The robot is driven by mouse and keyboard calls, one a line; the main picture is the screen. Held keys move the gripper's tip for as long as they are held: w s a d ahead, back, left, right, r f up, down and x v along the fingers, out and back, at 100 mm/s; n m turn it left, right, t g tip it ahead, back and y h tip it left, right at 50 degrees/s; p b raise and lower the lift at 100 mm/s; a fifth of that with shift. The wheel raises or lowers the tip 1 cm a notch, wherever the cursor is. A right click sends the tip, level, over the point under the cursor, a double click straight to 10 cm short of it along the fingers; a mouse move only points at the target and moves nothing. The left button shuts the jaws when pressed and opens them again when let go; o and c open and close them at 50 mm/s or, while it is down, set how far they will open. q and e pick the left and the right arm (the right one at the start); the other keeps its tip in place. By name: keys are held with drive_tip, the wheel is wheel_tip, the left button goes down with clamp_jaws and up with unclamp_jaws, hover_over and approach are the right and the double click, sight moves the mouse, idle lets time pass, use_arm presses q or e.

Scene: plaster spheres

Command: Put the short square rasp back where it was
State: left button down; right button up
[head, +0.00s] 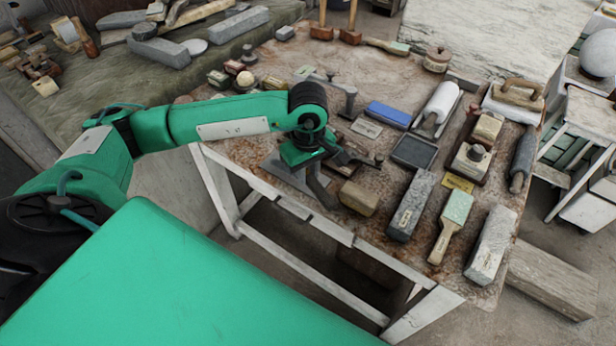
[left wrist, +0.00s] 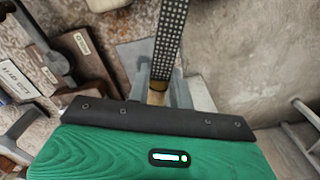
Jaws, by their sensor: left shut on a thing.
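The short square rasp (left wrist: 170,45) is a dark bar with a dotted grid of teeth, seen in the left wrist view. It stretches away from my left gripper, with a tan part at its near end between the grey fingers. My left gripper (left wrist: 160,92) is shut on it near that end. In the head view the left gripper (head: 318,186) is low over the front left edge of the worktable (head: 290,75). The rasp cannot be told apart there. The left wrist view shows bare floor to the right of the rasp. My right gripper is not in view.
A wooden block (head: 359,198) lies just right of the left gripper. Grey stone blocks (head: 411,205) and a green-headed brush (head: 452,225) lie further right. A blue block (head: 388,114) and a dark tray (head: 414,151) lie behind. The tabletop is crowded.

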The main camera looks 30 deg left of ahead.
sight(308, 175)
use_arm(q)
wheel_tip(308, 175, down, 3)
drive_tip(key=shift+r, duration=0.2)
drive_tip(key=shift+f, duration=0.15)
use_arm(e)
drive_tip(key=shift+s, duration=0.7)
use_arm(q)
drive_tip(key=shift+f, duration=0.1)
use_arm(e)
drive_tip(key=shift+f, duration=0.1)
use_arm(q)
drive_tip(key=c, duration=1.3)
unclamp_jaws()
drive_tip(key=shift+o, duration=0.2)
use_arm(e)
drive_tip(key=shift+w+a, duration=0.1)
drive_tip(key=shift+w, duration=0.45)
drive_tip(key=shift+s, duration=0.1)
